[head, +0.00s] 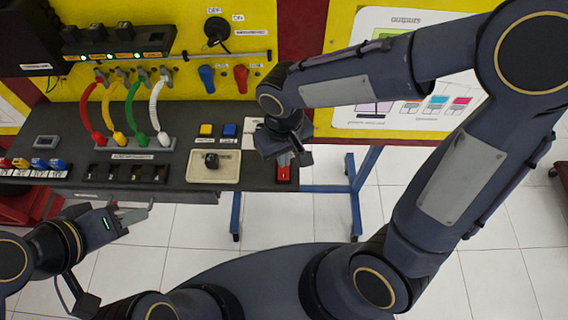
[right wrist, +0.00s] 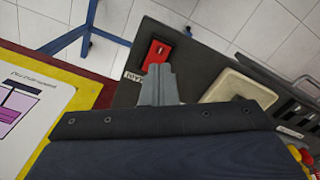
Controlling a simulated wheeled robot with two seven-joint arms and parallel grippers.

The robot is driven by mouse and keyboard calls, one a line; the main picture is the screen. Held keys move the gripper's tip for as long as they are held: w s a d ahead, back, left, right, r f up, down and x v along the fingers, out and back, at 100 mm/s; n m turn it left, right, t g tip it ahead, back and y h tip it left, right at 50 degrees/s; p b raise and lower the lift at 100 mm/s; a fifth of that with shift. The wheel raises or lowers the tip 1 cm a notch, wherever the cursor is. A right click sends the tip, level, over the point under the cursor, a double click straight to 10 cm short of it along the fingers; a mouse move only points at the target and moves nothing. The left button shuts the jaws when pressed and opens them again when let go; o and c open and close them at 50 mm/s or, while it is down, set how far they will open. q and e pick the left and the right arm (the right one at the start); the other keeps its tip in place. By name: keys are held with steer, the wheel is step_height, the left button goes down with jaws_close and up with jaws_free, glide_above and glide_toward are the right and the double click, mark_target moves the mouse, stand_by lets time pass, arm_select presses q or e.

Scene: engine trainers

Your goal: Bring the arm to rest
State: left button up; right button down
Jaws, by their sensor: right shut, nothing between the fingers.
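My right arm reaches in from the right in the head view. Its gripper (head: 296,158) hangs over the right end of the dark console, just above a red rocker switch (head: 283,172). In the right wrist view the gripper (right wrist: 160,72) is shut and empty, its fingertips close to the red switch (right wrist: 157,53); I cannot tell whether they touch. My left gripper (head: 136,214) is at the lower left, in front of the console's front edge. Its fingers look apart with nothing between them.
The console (head: 125,183) carries red, yellow, green and white cables, blue and yellow buttons, and a beige plate (head: 214,176) with a black knob. A yellow panel (head: 240,20) stands behind. A blue stand (head: 356,195) is at the right. The tiled floor in front is open.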

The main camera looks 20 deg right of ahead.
steer(key=shift+r+p, duration=0.45)
steer(key=shift+r, duration=0.4)
steer(key=s+d+r+m+t+y, duration=0.3)
steer(key=s+d+r+m+t, duration=0.1)
steer(key=s+d+r, duration=0.4)
steer(key=s+d+t, duration=0.1)
steer(key=s+d, duration=0.1)
steer(key=d, duration=0.1)
steer(key=shift+s+r+t+y, duration=0.2)
steer(key=shift+t+y, duration=0.1)
steer(key=shift+y, duration=0.1)
steer(key=shift+f, duration=0.1)
